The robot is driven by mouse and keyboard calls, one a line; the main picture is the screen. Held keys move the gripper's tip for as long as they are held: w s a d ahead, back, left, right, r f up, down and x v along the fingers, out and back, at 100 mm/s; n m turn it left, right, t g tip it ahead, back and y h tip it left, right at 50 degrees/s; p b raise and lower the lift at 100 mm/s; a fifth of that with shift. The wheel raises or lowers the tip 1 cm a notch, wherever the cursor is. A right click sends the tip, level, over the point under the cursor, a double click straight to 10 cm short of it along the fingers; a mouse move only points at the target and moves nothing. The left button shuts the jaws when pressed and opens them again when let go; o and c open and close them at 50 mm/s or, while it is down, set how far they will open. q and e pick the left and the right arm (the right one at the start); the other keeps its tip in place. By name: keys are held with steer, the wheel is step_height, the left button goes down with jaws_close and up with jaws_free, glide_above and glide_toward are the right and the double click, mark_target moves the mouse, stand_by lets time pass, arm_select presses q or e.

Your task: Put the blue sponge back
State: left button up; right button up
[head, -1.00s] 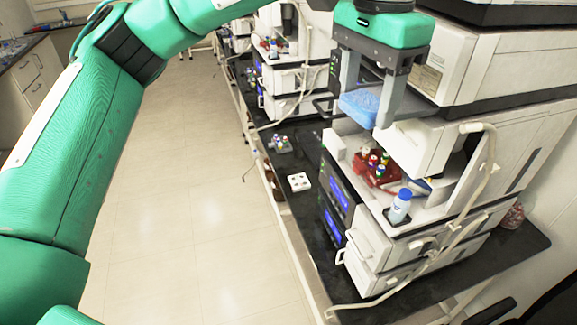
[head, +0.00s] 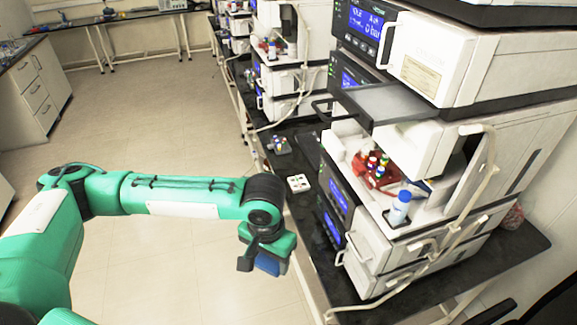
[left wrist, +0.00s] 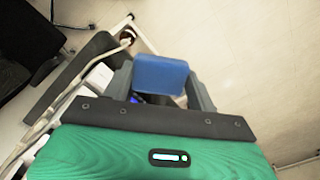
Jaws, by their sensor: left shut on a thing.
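The blue sponge (head: 268,263) is held in my left gripper (head: 262,262), low over the floor and left of the bench edge in the head view. In the left wrist view the sponge (left wrist: 160,74) sits between the two grey fingers of the gripper (left wrist: 160,85), which is shut on it. Part of the sponge is hidden by the gripper in the head view. My right gripper is not in view.
A black bench (head: 300,215) carries stacked white instruments (head: 470,70) at the right. An open grey drawer (head: 385,103) sticks out of the stack. A red vial rack (head: 376,172) and a blue-capped bottle (head: 400,207) stand below it. The floor (head: 170,270) is open at left.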

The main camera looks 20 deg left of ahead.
arm_select(q)
steer(key=s+a+f+n, duration=0.1)
steer(key=a+f, duration=0.3)
steer(key=f, duration=0.9)
steer(key=shift+f+n, duration=0.4)
steer(key=shift+n, duration=0.2)
steer(key=shift+a, duration=0.1)
